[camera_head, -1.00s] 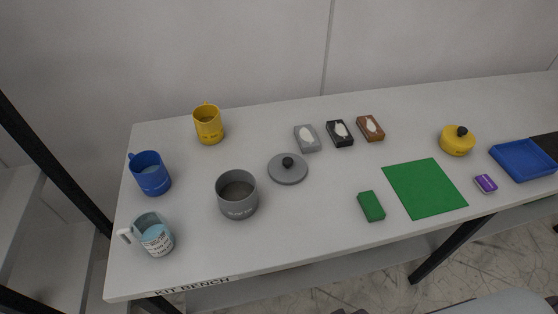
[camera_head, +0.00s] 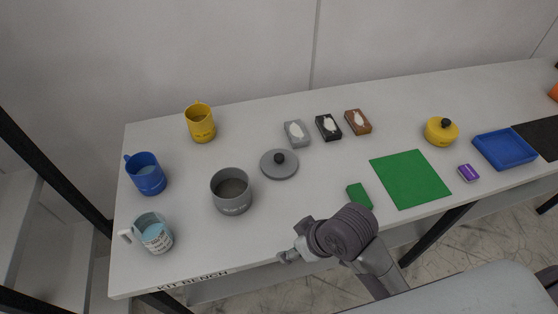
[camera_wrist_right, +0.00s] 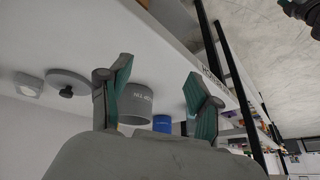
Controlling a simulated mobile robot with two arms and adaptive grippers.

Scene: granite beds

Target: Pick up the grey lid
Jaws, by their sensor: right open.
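The grey lid (camera_head: 279,165) lies flat on the table with its black knob up, just right of the grey pot (camera_head: 232,191). In the right wrist view the lid (camera_wrist_right: 66,79) shows at the left, outside the fingers, and the pot (camera_wrist_right: 136,104) shows between them. My right gripper (camera_head: 284,257) is at the table's front edge, well in front of the lid and apart from it. Its two fingers (camera_wrist_right: 158,92) are spread with nothing held. My left gripper is not in view.
A green box (camera_head: 359,195) stands near my right arm, beside a green mat (camera_head: 411,178). Grey, black and brown boxes (camera_head: 328,127) stand behind the lid. Yellow (camera_head: 201,124), blue (camera_head: 146,176) and pale blue (camera_head: 155,234) mugs stand left. The table between gripper and lid is clear.

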